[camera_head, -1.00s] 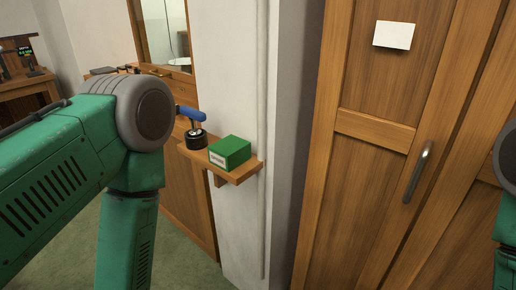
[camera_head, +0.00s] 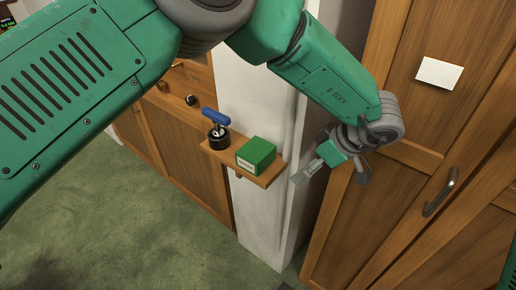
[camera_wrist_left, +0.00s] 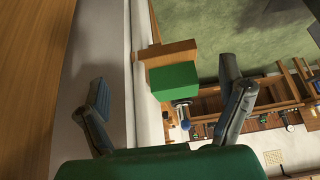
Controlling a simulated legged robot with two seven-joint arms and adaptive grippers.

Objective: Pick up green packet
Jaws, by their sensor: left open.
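The green packet (camera_head: 256,155) is a small box with a white label on its front face. It lies on a small wooden wall shelf (camera_head: 220,152), at the shelf's right end. My left gripper (camera_head: 330,178) is open and empty, to the right of the packet and apart from it, in front of the wall corner. In the left wrist view the packet (camera_wrist_left: 174,80) shows beyond the open fingers (camera_wrist_left: 168,108), between them and nearer the right one. My right gripper is not in view.
A blue-handled tool with a black round base (camera_head: 217,128) stands on the shelf, left of the packet. A wooden door (camera_head: 400,215) with a metal handle (camera_head: 440,193) is close on the right. The green floor (camera_head: 130,235) is clear at lower left.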

